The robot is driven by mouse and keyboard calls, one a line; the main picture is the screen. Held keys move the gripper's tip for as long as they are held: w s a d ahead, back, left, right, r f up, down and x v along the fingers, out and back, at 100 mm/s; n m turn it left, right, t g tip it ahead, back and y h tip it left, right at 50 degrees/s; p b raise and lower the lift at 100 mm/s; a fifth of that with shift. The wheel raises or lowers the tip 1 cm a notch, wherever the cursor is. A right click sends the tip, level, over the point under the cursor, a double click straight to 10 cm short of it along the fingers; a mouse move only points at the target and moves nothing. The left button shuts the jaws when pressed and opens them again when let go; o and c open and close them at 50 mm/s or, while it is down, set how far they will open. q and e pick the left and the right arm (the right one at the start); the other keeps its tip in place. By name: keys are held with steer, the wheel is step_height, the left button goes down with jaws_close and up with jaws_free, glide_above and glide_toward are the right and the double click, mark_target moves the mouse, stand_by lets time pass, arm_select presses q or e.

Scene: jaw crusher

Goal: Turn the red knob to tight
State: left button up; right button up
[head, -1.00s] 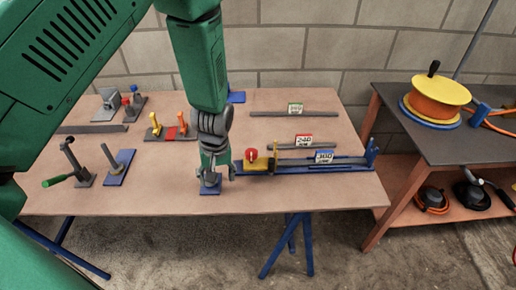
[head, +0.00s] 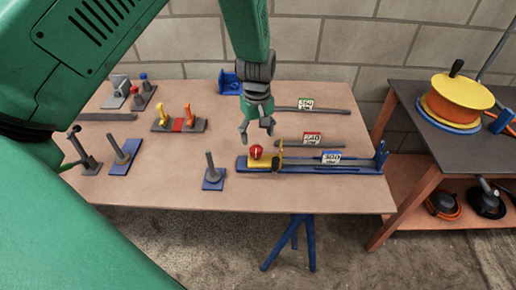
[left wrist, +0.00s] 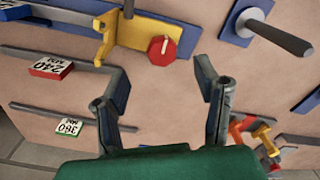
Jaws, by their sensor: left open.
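The red knob (head: 256,152) sits on a yellow block at the left end of a long blue fixture (head: 340,168) on the table. In the left wrist view the red knob (left wrist: 162,48) is an angular disc next to the yellow bracket (left wrist: 125,35), beyond the fingertips. My left gripper (head: 257,135) is open and empty, pointing down just behind the knob and apart from it. In the left wrist view my left gripper (left wrist: 168,85) shows its two fingers spread wide with nothing between them. My right gripper is not in view.
A blue plate with a grey upright post (head: 213,175) stands left of the fixture. Bars with tags 240 (head: 312,139) and 360 (head: 305,104) lie behind it. A blue bracket (head: 230,84) stands at the back. The table front is clear.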

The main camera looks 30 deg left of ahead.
mark_target(256, 148)
arm_select(q)
steer(key=f, duration=0.4)
steer(key=a+f, duration=0.1)
steer(key=f, duration=0.2)
steer(key=shift+w, duration=0.1)
steer(key=shift+d, duration=0.2)
steer(key=shift+d, duration=0.1)
steer(key=c, duration=1.1)
